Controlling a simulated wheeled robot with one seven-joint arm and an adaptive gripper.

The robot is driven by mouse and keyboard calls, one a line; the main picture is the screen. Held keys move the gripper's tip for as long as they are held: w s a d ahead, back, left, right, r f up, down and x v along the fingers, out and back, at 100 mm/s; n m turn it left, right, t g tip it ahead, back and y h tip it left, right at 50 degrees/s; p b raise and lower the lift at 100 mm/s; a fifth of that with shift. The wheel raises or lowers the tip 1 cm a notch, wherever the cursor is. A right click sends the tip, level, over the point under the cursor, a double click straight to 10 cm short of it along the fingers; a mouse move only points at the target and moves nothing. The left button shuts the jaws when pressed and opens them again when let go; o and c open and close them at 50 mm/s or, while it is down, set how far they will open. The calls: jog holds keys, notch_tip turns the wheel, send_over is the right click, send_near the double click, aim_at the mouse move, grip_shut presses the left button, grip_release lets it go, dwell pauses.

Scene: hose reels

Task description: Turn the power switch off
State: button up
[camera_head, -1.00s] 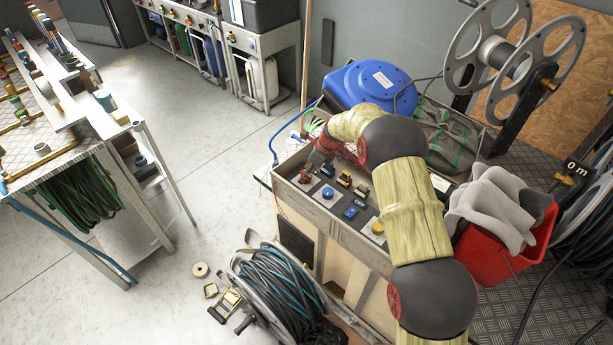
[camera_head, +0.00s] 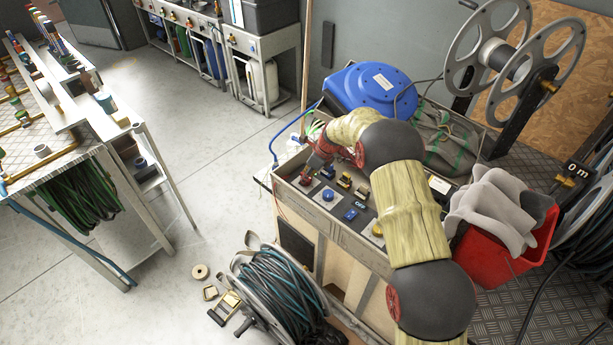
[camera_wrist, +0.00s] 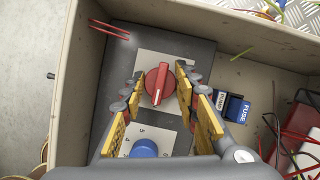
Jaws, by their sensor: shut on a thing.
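The power switch looks like a red rotary knob (camera_wrist: 158,86) on a white plate, in a dark panel inside a shallow box. In the wrist view its pointer bar runs nearly up and down the picture.
A blue knob (camera_wrist: 145,148) on a numbered plate sits close below the red one. A blue fuse block (camera_wrist: 236,109) and red wires lie to the right. The box walls (camera_wrist: 235,25) stand near. A blue hose reel (camera_head: 372,86) stands behind the box.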

jog(key=shift+c, duration=1.4)
jog(key=shift+r+n+p, duration=0.1)
jog(key=shift+n+p, duration=0.2)
jog(key=shift+n, duration=0.1)
jog(key=n+g+p, duration=0.1)
jog(key=n, duration=0.2)
jog(key=shift+w+y+p, duration=0.1)
jog(key=shift+y+p, duration=0.2)
jog(key=shift+p, duration=0.05)
jog(key=n+g+p, duration=0.1)
jog(key=n+g, duration=0.1)
jog(key=n, duration=0.2)
jog(key=shift+n, duration=0.3)
jog(key=n+g, duration=0.1)
jog(key=n, duration=0.3)
jog(key=shift+w+n+g+h, duration=0.1)
jog(key=shift+n+g+h, duration=0.2)
jog(key=shift+g+h, duration=0.1)
jog(key=n+g+h+b, duration=0.1)
jog(key=n, duration=0.3)
jog(key=shift+n, duration=0.4)
jog(key=o, duration=1.2)
jog(key=shift+c, duration=0.2)
